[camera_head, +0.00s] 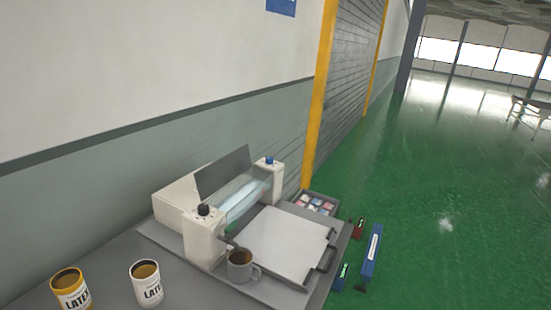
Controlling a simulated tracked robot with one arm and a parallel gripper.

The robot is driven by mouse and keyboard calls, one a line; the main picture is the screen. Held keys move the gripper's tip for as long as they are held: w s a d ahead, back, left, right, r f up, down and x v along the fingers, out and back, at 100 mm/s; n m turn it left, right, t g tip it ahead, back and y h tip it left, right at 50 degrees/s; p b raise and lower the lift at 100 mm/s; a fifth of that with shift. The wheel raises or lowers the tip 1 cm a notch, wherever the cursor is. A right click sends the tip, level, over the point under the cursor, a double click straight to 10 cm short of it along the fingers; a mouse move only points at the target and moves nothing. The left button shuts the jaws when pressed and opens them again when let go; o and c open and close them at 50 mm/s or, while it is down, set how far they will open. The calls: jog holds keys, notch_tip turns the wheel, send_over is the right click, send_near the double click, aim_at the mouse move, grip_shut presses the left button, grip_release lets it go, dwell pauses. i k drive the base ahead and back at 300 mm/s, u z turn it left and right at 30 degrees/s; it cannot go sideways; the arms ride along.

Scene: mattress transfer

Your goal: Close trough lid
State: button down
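A beige machine (203,236) stands on the grey table near the wall. A dark grey flat panel (223,172), which looks like the trough lid, stands raised and tilted at the machine's top. Below it is a pale blue, shiny trough or roller area (246,197), open to view between two beige end blocks. The left block has a black knob (204,209) and the right block a blue one (269,160). My gripper does not show in this view.
Two open LATEX cans (72,289) (146,283) and a grey mug (241,265) with brown content stand on the table in front. A white flat plate (281,244) with dark handles lies right of the machine. A blue bar-shaped object (371,255) is further right. Green floor is open beyond.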

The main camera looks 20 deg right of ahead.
aim_at(212, 177)
jog(key=z, duration=2.1)
jog(key=i, duration=2.7)
jog(key=u, duration=2.6)
jog(key=i, duration=0.1)
jog(key=u, duration=0.55)
